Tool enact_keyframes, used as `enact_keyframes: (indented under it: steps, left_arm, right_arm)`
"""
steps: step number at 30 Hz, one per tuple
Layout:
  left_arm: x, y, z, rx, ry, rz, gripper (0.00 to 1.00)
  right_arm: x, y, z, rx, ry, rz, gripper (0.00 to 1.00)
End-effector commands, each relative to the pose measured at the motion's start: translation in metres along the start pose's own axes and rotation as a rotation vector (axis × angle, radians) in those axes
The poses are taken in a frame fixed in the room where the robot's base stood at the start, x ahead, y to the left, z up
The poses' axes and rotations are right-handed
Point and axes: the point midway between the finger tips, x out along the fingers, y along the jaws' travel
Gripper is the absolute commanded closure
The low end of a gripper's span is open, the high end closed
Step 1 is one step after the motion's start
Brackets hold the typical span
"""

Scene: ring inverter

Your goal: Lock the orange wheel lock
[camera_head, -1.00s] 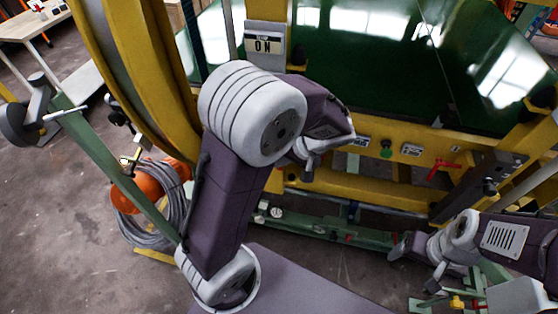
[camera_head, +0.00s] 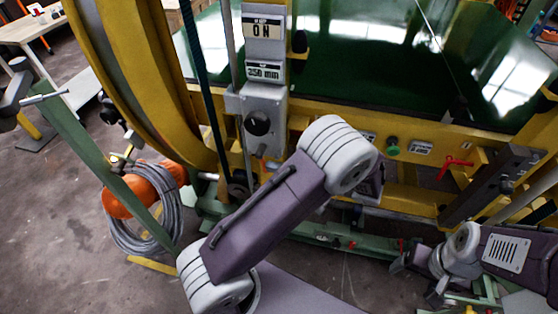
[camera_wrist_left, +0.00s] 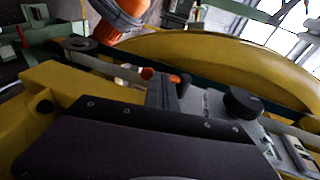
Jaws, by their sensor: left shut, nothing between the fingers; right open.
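A small orange lever (camera_head: 262,151), which looks like the wheel lock, sits under the black knob (camera_head: 257,123) on a grey box beside the yellow wheel (camera_head: 150,90). In the left wrist view, an orange piece (camera_wrist_left: 175,78) shows right beside my left gripper's fingers (camera_wrist_left: 162,90); a second orange tip (camera_wrist_left: 147,73) lies just left of it. The fingers are shut and empty; I cannot tell whether they touch the orange piece. In the head view my left arm mostly hides that gripper. My right gripper (camera_head: 412,262) is open at lower right, away from the lever.
A yellow frame with a green button (camera_head: 392,146) and a red handle (camera_head: 455,165) runs to the right. Signs (camera_head: 263,27) stand above the grey box. An orange reel with grey hose (camera_head: 150,205) lies on the floor at left. A green beam crosses the left side.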

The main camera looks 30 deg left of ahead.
Motion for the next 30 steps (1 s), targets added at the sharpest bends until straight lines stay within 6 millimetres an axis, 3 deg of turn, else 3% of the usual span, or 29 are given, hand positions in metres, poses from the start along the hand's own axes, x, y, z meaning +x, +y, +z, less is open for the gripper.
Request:
enact_keyframes:
  steps: [7, 30]
  left_arm:
    - [0.007, 0.006, 0.002, 0.03, -0.001, -0.144, 1.0]
    - [0.013, 0.009, 0.003, 0.028, -0.002, -0.135, 1.0]
  right_arm:
    - [0.007, 0.0, 0.001, 0.0, 0.0, 0.0, 0.22]
    - [0.009, 0.0, 0.001, 0.0, 0.0, 0.0, 0.22]
